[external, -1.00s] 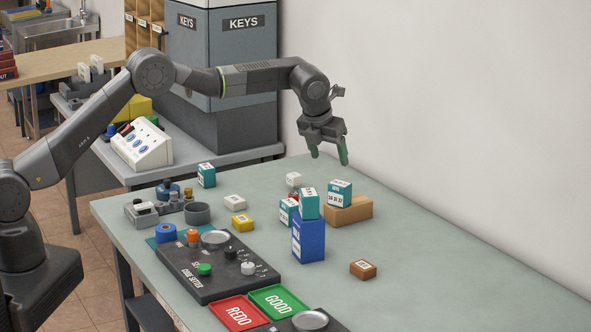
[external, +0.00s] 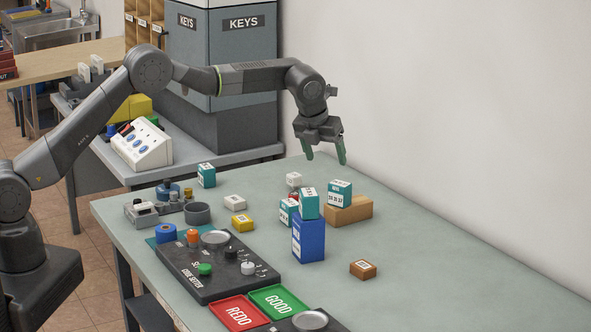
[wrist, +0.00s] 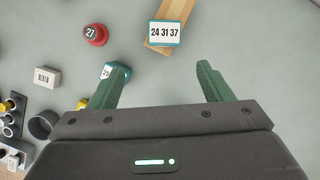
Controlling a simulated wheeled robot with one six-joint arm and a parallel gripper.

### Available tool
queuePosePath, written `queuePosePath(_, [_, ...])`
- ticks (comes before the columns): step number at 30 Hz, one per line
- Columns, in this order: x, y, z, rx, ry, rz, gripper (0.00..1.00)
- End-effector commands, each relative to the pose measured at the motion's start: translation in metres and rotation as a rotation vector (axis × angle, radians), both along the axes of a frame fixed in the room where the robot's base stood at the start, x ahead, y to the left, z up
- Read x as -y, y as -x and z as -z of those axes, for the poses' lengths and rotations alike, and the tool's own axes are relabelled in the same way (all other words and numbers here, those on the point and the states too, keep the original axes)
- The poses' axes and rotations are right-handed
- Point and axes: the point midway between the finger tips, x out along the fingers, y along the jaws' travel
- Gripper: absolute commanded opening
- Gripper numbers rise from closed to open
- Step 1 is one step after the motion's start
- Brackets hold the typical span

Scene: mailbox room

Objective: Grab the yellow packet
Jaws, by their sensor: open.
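The yellow packet (external: 242,222) lies flat on the grey-green table, with a white label on its top. In the external view it is left of the blue box and in front of a white packet. My gripper (external: 325,156) is open and empty, high above the far part of the table, to the right of and well away from the yellow packet. In the wrist view the two green fingers of my gripper (wrist: 160,68) are spread with bare table between them.
A blue box (external: 308,240) with a teal box (external: 309,203) on top stands right of the packet. Another teal box (external: 340,192) sits on a wooden block (external: 350,212). A white packet (external: 235,202) and grey ring (external: 197,213) are close by. The right table side is mostly clear.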

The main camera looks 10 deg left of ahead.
Motion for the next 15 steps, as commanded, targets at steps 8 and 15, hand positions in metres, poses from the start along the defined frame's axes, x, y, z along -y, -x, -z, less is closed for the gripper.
queuePosePath(8, [-0.056, 0.002, 0.011, -0.153, 0.23, -0.554, 0.73])
queuePosePath(15, [-0.112, 0.016, 0.022, -0.303, 0.433, -1.108, 0.73])
